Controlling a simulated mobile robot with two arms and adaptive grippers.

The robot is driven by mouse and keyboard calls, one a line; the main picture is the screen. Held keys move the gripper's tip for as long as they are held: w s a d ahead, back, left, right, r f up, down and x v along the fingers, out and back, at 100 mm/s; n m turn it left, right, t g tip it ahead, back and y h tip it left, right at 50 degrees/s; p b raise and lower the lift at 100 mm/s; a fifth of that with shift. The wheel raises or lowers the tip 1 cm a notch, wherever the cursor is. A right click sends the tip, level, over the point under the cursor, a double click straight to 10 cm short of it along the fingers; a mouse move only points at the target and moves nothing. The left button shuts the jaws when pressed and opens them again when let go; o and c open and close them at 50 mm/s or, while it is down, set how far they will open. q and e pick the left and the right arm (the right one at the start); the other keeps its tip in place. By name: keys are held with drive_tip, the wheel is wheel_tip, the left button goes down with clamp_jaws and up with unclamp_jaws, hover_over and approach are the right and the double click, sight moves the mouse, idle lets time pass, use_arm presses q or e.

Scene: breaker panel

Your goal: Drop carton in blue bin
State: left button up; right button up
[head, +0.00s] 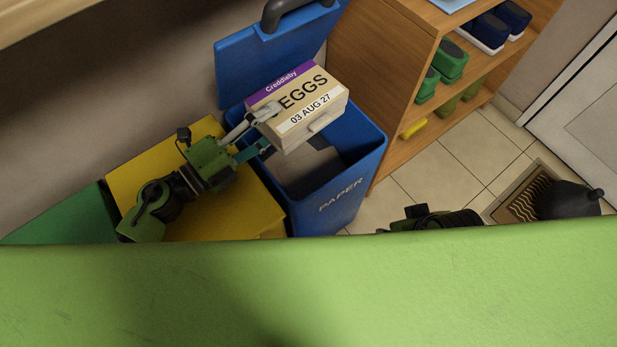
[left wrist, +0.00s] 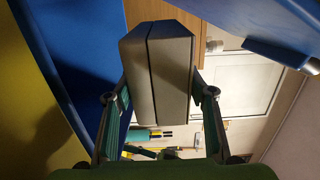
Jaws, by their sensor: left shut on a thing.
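The egg carton (head: 302,103), grey with a purple band and a label reading EGGS, is held in my left gripper (head: 262,122). In the left wrist view the carton (left wrist: 158,75) sits between the two fingers of my left gripper (left wrist: 155,100). The carton is above the open mouth of the blue bin (head: 345,192) marked PAPER. The bin's lid (head: 255,62) stands open behind it. Something grey shows inside the bin, partly hidden by the carton. My right gripper cannot be made out; only a dark and green part of my arm shows at lower right.
A yellow bin (head: 245,208) and a green one (head: 60,218) stand left of the blue bin. A wooden shelf (head: 385,75) with shoes stands close on its right. A doormat (head: 522,196) lies on the tiled floor further right, by a white door (head: 585,100).

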use_arm(q)
drive_tip(key=o, duration=1)
drive_tip(key=shift+r, duration=0.1)
wheel_tip(320, 180, up, 10)
drive_tip(key=shift+f, duration=0.1)
drive_tip(key=shift+d, duration=0.1)
idle(0.3)
